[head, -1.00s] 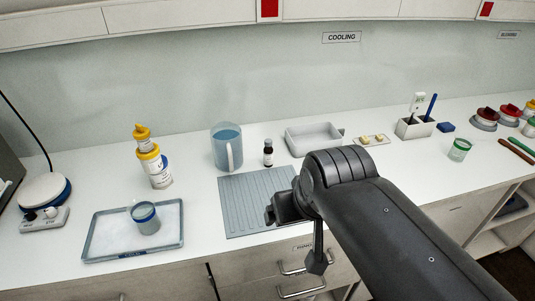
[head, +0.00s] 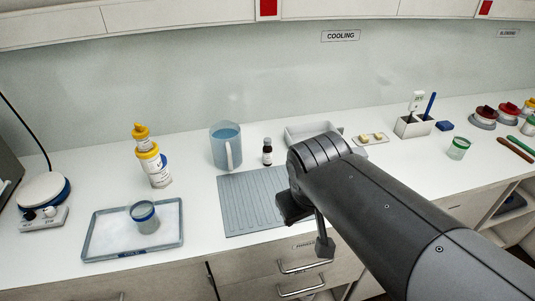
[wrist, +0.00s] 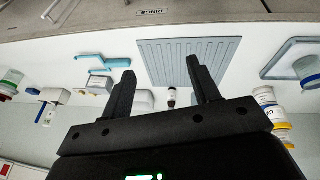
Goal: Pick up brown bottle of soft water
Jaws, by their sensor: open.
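A small dark brown bottle (head: 267,153) with a dark cap and a white label stands upright on the white counter, between the blue-filled jug and the grey tray. It also shows in the wrist view (wrist: 171,98), between my fingers in the picture but apart from them. My gripper (wrist: 158,82) is open and empty, its two black fingers wide apart. In the head view my arm's dark end hangs over the right part of the ribbed mat, and the fingertips are not clear there.
A grey ribbed mat (head: 243,204) lies in front of the bottle. A jug of blue liquid (head: 222,148) stands close to its left, a shallow grey tray (head: 300,134) close to its right. Yellow-capped bottles (head: 153,168) and a tray with a beaker (head: 101,240) are farther left.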

